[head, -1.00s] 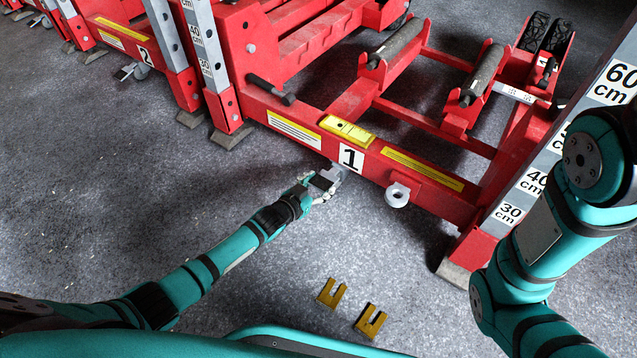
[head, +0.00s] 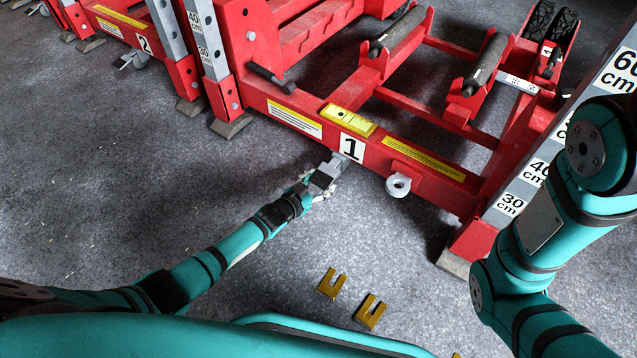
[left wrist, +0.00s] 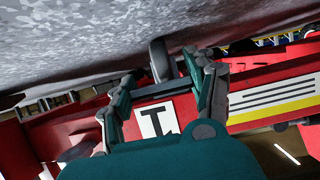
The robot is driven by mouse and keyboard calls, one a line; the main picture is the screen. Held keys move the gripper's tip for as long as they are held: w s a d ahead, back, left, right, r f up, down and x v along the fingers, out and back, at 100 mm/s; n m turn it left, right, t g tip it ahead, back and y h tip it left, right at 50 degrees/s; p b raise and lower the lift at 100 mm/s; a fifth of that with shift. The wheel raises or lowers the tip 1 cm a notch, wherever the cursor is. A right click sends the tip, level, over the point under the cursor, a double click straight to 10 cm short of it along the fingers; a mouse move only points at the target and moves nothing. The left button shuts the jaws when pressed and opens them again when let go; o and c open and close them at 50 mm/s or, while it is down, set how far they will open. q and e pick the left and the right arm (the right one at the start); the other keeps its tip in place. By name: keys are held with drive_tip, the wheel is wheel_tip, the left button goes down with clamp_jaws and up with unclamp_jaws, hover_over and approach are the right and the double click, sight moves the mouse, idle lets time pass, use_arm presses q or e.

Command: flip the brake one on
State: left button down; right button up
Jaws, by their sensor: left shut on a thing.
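The red trolley jack marked 1 (head: 420,198) stands ahead of me. Its grey brake lever (left wrist: 160,60) sticks out under the white number 1 plate (head: 352,148). My left gripper (head: 332,172) is at this lever, just below the plate. In the left wrist view its two fingers (left wrist: 161,75) lie on either side of the lever, shut on it. The fingers hide part of the lever in the head view, so its exact tilt is unclear. My right arm shows at the right, but its gripper is out of view.
A second jack marked 2 (head: 128,30) stands at the far left. The grey floor at left is clear.

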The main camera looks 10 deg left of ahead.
use_arm(q)
drive_tip(key=shift+s+f, duration=0.15)
drive_tip(key=shift+f, duration=0.15)
drive_tip(key=c, duration=0.7)
unclamp_jaws()
drive_tip(key=shift+o, duration=1.5)
drive_tip(key=shift+r, duration=0.15)
drive_tip(key=v, duration=1.1)
drive_tip(key=shift+s+a+r, duration=0.15)
drive_tip(key=shift+s+r, duration=0.05)
drive_tip(key=shift+s, duration=0.1)
